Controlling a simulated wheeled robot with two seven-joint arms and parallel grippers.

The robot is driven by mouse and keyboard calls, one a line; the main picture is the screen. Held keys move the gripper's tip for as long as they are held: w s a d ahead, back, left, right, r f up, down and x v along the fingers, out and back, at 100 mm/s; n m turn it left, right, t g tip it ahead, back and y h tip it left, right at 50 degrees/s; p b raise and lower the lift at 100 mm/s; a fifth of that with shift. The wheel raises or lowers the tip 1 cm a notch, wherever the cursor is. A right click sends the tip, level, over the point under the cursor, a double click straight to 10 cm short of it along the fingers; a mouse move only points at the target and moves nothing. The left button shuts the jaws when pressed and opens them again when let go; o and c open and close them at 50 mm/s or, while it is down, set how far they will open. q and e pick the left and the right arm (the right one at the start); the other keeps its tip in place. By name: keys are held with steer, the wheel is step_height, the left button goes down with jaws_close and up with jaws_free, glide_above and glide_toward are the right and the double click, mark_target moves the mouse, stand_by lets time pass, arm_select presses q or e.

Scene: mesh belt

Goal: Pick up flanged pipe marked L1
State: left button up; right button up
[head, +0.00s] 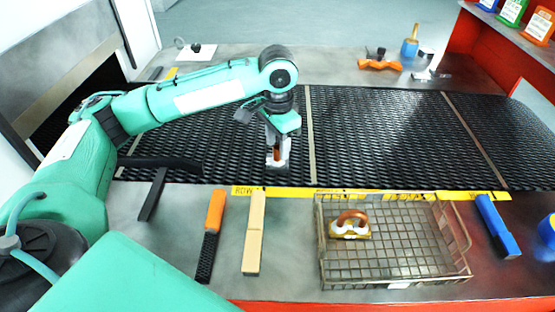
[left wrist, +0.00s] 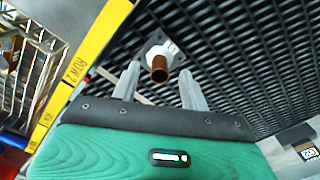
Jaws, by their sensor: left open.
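A flanged pipe, a short copper-brown tube on a pale flange, stands on the black mesh belt; it shows in the left wrist view (left wrist: 160,68) and under the gripper in the head view (head: 277,155). My right gripper is not in view.
A wire basket (head: 330,270) at the front right holds a piece with a curved brown handle (head: 351,218). A yellow strip (head: 290,192) edges the belt. An orange-handled tool (head: 213,225), a beige block (head: 254,232) and a blue tool (head: 497,226) lie in front. The belt's right side is clear.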

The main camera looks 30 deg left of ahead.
arm_select(q)
steer(key=shift+f, duration=0.95)
steer(key=shift+c, duration=0.3)
jaws_close()
steer(key=shift+r, duration=0.15)
